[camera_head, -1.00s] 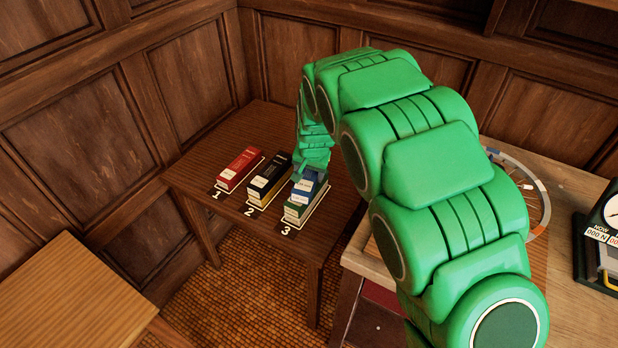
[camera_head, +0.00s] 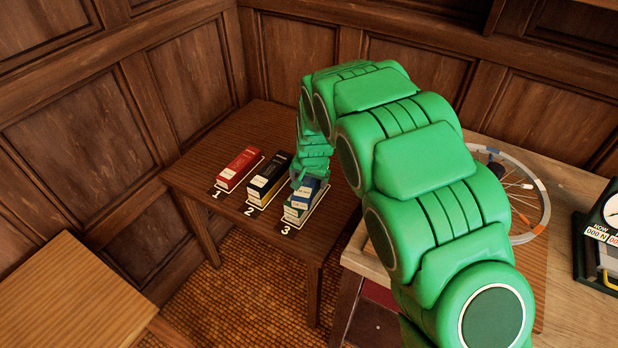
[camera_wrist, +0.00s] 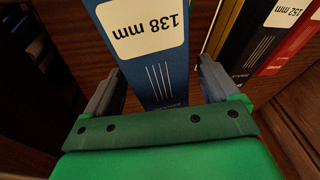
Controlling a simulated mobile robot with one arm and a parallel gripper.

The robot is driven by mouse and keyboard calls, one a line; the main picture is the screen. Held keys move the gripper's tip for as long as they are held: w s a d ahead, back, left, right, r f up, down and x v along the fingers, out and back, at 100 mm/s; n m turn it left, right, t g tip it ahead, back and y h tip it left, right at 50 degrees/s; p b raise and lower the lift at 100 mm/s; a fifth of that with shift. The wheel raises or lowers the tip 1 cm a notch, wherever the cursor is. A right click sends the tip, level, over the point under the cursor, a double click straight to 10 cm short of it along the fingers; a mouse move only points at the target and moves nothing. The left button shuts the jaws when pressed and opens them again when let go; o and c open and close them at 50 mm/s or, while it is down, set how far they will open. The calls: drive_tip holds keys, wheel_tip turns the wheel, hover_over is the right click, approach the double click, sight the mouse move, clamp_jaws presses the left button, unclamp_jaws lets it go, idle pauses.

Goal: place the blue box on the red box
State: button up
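The blue box (camera_head: 312,185) lies at the slot marked 3, on top of a green box (camera_head: 291,219). The red box (camera_head: 239,169) lies at the slot marked 1, with its top clear. My gripper (camera_wrist: 160,85) is over the blue box, with one finger on each side of it. The blue box fills much of the wrist view (camera_wrist: 157,65), its "138 mm" label upside down. A narrow gap shows beside the right finger, and the fingers look open. In the head view my arm hides the box's far end.
A black box with a yellow band (camera_head: 268,182) lies at slot 2, between the red box and the stack. The dark table (camera_head: 245,125) has free room behind the boxes. A wheel (camera_head: 535,200) and a dial instrument (camera_head: 606,235) are on the right-hand table.

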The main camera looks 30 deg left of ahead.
sight(310, 184)
drive_tip(key=shift+s+v, duration=0.2)
drive_tip(key=shift+v, duration=1.75)
drive_tip(key=shift+s+v, duration=0.2)
drive_tip(key=shift+v, duration=1.7)
drive_tip(key=shift+d+f, duration=0.1)
drive_tip(key=shift+d, duration=0.05)
